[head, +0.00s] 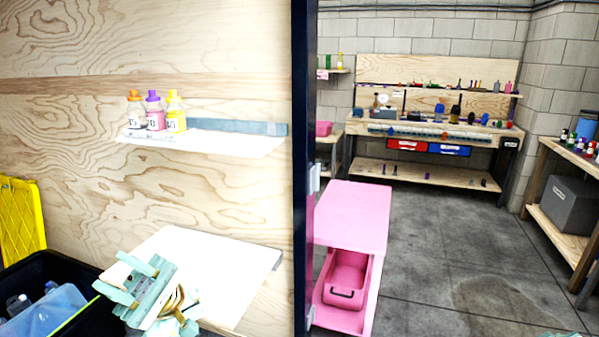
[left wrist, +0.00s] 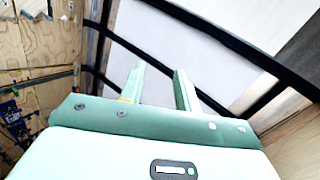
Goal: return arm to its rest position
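My left gripper (head: 122,282) is mint green and shows at the lower left of the head view, in front of the lower white shelf (head: 225,262). In the left wrist view its two fingers (left wrist: 158,88) stand apart with nothing between them. Behind them I see pale roof panels and dark beams. At the bottom right edge of the head view only a thin mint-green sliver of my right arm shows. Its fingers cannot be made out.
A black bin (head: 62,262) with bottles stands left of the left gripper, by a yellow crate (head: 20,220). Bottles stand on the upper shelf (head: 235,143). A dark post (head: 304,150) and a pink cabinet (head: 350,215) are to the right. Floor beyond is open.

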